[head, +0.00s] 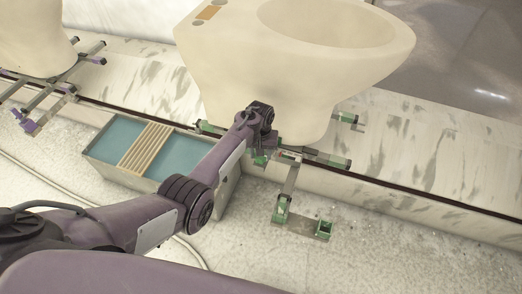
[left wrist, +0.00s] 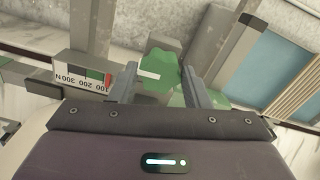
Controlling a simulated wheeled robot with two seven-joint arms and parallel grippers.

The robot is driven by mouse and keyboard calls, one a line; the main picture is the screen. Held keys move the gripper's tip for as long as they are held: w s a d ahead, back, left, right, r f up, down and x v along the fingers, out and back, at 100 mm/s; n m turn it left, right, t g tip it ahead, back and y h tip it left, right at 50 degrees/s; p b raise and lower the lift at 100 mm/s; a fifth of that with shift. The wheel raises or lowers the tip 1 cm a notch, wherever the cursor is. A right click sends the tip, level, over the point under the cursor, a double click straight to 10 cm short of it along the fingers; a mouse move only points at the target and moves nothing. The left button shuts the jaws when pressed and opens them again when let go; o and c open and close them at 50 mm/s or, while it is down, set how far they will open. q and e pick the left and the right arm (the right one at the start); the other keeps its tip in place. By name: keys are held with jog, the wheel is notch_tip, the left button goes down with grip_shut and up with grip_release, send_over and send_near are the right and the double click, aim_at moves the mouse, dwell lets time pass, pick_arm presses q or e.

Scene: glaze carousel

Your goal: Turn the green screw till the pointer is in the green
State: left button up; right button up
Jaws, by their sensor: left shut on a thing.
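The green screw (left wrist: 160,72) has a lobed knob with a white mark and sits between the two fingers of my left gripper (left wrist: 162,80) in the left wrist view. The gripper is shut on it. In the head view my left gripper (head: 264,150) reaches the green-ended clamp frame below the cream toilet bowl, and the screw is mostly hidden there. A gauge (left wrist: 84,85) with a scale to 300 N shows upside down left of the fingers, with a green band and a small red part. The exact pointer reading is too small to tell. My right gripper is not in view.
The cream bowl (head: 230,75) stands in the clamp frame (head: 330,158). A box with teal water and a wooden slatted rack (head: 146,148) lies left of my arm. A second bowl (head: 35,40) stands at the upper left.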

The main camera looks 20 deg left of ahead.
pick_arm(q)
jog(key=shift+w+m, duration=0.1)
jog(key=shift+m, duration=0.4)
jog(key=o, duration=1)
jog(key=shift+r, duration=0.1)
jog(key=shift+r+p, duration=0.3)
jog(key=shift+r, duration=0.1)
notch_tip(320, 180, up, 7)
jog(key=shift+d+f+p, duration=0.1)
jog(key=shift+p, duration=0.65)
